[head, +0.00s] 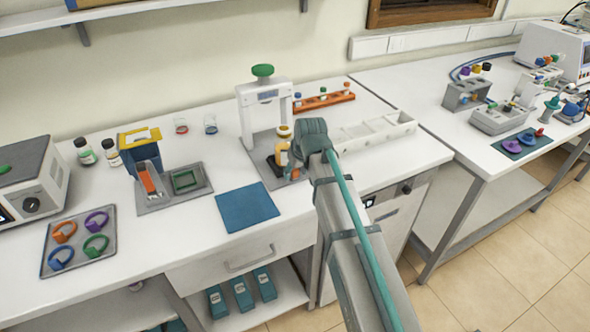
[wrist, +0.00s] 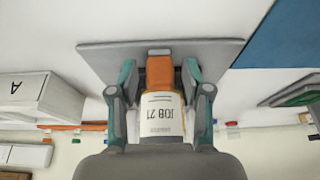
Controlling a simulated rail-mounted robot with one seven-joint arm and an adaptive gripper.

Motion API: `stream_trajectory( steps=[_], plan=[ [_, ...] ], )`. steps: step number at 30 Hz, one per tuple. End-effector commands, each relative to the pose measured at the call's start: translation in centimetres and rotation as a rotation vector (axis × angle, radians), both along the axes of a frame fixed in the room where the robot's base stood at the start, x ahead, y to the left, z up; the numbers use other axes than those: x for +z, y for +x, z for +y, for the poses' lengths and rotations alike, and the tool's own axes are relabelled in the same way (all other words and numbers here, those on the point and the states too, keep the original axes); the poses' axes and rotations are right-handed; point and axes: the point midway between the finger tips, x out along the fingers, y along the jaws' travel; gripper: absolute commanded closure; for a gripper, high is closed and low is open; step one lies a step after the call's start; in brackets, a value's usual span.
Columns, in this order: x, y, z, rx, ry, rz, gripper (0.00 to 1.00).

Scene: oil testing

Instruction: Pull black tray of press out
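The press (head: 246,115) is a white frame with a green knob, standing on a grey base plate. The black tray (head: 274,167) shows low at its front, beside yellow parts, partly hidden by my arm. My gripper is at the press front, its fingers hidden behind my wrist in the head view. In the wrist view my gripper (wrist: 160,78) has its two teal-tipped fingers apart, one on each side of an orange block (wrist: 160,72) and a labelled container (wrist: 161,114). Gaps show between the fingertips and the orange block. The black tray is not clear there.
A blue mat (head: 247,207) lies in front left of the press. A white rack (head: 372,133) stands to the right, and an orange rack (head: 324,101) behind. A grey tray (head: 187,186) with a green frame sits left.

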Motion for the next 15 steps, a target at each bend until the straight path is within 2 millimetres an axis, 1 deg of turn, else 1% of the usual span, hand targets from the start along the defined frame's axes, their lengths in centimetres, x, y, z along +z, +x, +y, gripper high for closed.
stream_trajectory(
  steps=[10, 15],
  plan=[
    [0.3, 0.2, 0.1, 0.0, 0.002, -0.004, 0.46],
    [1.6, -0.3, -0.2, 0.0, 0.002, -0.004, 0.46]
  ],
)
